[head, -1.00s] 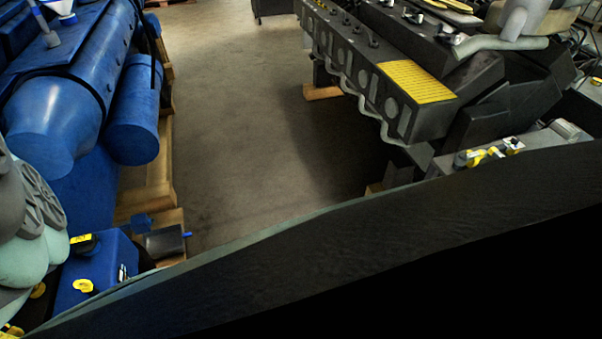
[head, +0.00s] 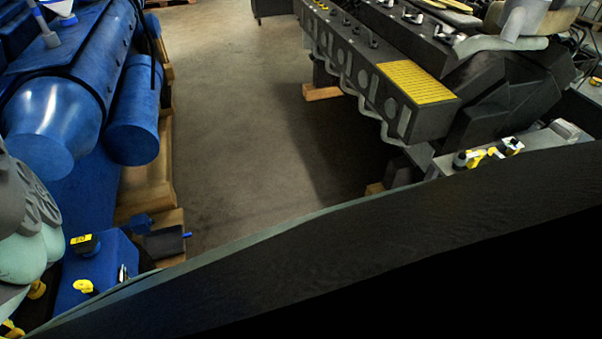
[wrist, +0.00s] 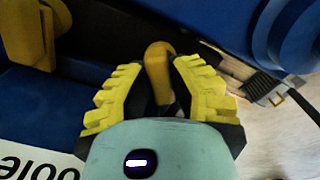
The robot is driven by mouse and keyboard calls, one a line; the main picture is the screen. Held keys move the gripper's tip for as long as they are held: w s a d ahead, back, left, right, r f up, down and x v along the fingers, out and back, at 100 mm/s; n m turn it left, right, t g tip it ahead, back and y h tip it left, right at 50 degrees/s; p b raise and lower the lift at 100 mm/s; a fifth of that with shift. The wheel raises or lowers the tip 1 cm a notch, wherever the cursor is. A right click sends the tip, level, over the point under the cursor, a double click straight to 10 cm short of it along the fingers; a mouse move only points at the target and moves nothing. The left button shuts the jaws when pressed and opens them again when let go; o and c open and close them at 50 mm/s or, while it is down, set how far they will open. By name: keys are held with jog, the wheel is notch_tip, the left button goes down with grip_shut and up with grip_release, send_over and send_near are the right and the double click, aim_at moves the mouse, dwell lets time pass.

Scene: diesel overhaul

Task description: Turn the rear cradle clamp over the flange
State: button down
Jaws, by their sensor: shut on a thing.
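In the wrist view, the two yellow ribbed fingers of my gripper (wrist: 161,98) close from both sides on a yellow rounded handle (wrist: 158,62), which I take to be the rear cradle clamp. The handle's lower end is hidden between the fingers. A second yellow clamp-like part (wrist: 30,32) stands apart at the upper left of that view, beside a blue surface. I cannot make out the flange, or whether the clamp lies over it. In the head view, my gripper is not clearly visible; my pale arm fills the lower left edge.
In the head view, a blue engine (head: 50,120) stands at left on a wooden pallet, with a blue block (head: 98,265) bearing yellow parts below it. A dark engine (head: 400,95) stands at right. Bare floor (head: 235,120) lies between them. A dark slanting shape fills the foreground.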

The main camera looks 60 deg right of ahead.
jog(key=m, duration=0.4)
jog(key=shift+s, duration=0.1)
jog(key=shift+m, duration=1.1)
jog(key=c, duration=0.9)
grip_release()
jog(key=shift+o, duration=0.2)
jog(key=shift+r, duration=0.15)
